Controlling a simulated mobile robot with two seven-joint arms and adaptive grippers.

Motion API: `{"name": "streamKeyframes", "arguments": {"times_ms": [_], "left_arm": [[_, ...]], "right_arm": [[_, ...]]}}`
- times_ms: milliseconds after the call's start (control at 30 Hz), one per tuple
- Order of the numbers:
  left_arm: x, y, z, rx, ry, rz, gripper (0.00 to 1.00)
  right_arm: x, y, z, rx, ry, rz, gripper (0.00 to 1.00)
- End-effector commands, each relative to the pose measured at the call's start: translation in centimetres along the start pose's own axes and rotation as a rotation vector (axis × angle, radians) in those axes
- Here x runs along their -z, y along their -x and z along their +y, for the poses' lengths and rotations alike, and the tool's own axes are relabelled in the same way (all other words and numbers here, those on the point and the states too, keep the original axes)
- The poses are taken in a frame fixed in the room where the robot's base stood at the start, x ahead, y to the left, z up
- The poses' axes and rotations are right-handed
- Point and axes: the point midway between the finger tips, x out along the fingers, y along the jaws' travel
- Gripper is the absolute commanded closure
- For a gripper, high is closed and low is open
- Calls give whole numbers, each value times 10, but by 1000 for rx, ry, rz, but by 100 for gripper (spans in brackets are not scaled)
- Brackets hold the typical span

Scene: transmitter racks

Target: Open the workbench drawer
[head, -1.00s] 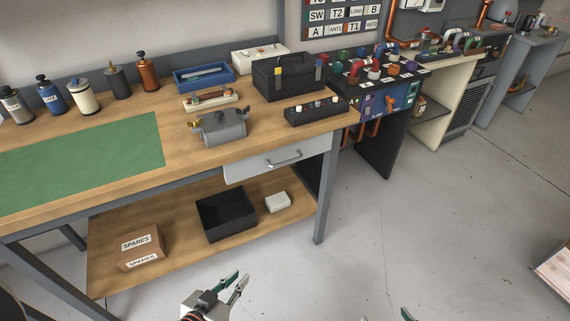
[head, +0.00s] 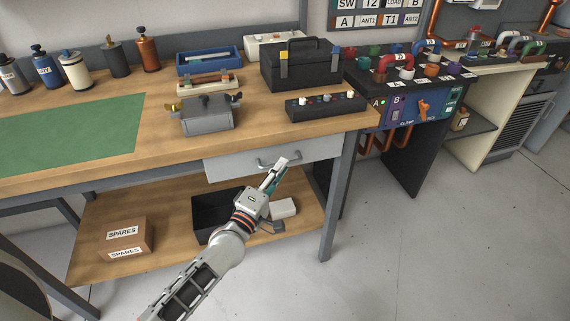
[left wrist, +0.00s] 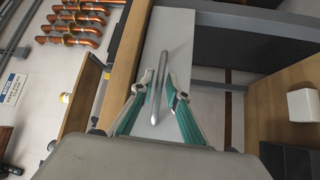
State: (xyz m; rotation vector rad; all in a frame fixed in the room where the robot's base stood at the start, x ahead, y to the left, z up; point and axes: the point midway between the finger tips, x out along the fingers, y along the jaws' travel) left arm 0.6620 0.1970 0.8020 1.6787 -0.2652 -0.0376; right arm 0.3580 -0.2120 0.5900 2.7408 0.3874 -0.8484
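The grey workbench drawer (head: 226,167) sits under the right part of the wooden bench top and looks shut. Its curved metal handle (head: 263,164) is on the front; in the left wrist view the handle (left wrist: 162,65) shows as a long bar standing off the pale drawer front (left wrist: 172,30). My left gripper (head: 278,172) is at the handle's right part. In the left wrist view its two fingers (left wrist: 161,92) are apart, one on each side of the bar, with gaps visible, so it is open around the handle. My right gripper is not in view.
The lower shelf holds a SPARES box (head: 125,238), a black bin (head: 208,215) and a small white box (head: 283,208). A bench leg (head: 334,205) stands right of the drawer. A toolbox (head: 300,66) and a grey clamped box (head: 206,116) sit on top. The right floor is clear.

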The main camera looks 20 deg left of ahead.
Motion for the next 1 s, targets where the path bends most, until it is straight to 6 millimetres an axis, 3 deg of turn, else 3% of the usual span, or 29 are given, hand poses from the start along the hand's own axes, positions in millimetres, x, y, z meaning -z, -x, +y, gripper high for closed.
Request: {"name": "streamKeyframes", "arguments": {"times_ms": [100,300,533,633,1000], "left_arm": [[0,-15,-1,0,0,1,85],[0,-27,-1,2,-3,-1,85],[0,-27,-1,2,-3,-1,85],[0,-27,-1,2,-4,-1,100],[-6,-22,2,1,-3,-1,100]], "right_arm": [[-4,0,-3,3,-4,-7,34],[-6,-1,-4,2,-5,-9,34],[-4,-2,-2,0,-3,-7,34],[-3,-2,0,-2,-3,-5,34],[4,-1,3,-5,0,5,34]]}}
